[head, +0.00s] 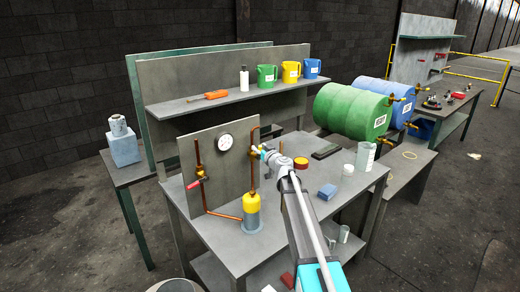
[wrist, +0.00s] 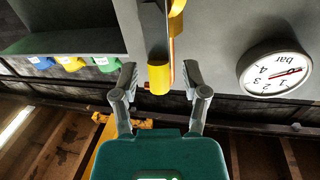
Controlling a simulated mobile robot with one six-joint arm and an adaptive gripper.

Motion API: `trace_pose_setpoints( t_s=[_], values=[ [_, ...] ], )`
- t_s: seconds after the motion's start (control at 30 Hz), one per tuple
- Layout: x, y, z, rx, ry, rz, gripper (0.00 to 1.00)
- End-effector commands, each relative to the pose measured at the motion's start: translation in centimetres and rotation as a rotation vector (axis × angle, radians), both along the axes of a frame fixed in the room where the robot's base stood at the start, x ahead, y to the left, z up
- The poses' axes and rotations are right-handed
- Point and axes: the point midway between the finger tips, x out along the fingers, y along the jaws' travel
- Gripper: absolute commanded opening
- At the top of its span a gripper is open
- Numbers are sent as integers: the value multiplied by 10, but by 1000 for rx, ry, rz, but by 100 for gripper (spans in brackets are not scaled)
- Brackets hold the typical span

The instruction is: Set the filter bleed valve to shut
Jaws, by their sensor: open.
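A grey panel (head: 215,175) with copper pipes stands on the bench. A red-handled valve (head: 193,183) is on its left pipe, and a yellow-topped filter (head: 251,203) stands at its foot. My gripper (head: 264,153) is at the right pipe, near brass and yellow fittings (head: 254,150), largely hiding them. In the wrist view my gripper (wrist: 160,80) is open, with a yellow cylindrical part (wrist: 158,77) between the fingertips, seemingly apart from both. I cannot tell its handle position. No label marks the bleed valve.
A round gauge (head: 225,142) is on the panel and shows at right in the wrist view (wrist: 275,72). A blue block (head: 327,192), a white cup (head: 348,170) and a red-topped tin (head: 301,163) are on the bench right. A shelf (head: 220,98) with jugs is behind.

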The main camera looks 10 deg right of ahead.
Motion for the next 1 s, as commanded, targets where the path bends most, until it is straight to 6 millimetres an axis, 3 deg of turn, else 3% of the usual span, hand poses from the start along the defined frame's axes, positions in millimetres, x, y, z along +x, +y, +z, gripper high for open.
trace_pose_setpoints(
  t_s=[0.23, 0.5, 0.57, 1.0],
  values=[
    [0, 0, 0, 0, 0, 0, 58],
    [0, 0, 0, 0, 0, -1, 8],
    [0, 0, 0, 0, 0, -1, 0],
    [1, -2, 0, 22, 12, -1, 0]
  ],
)
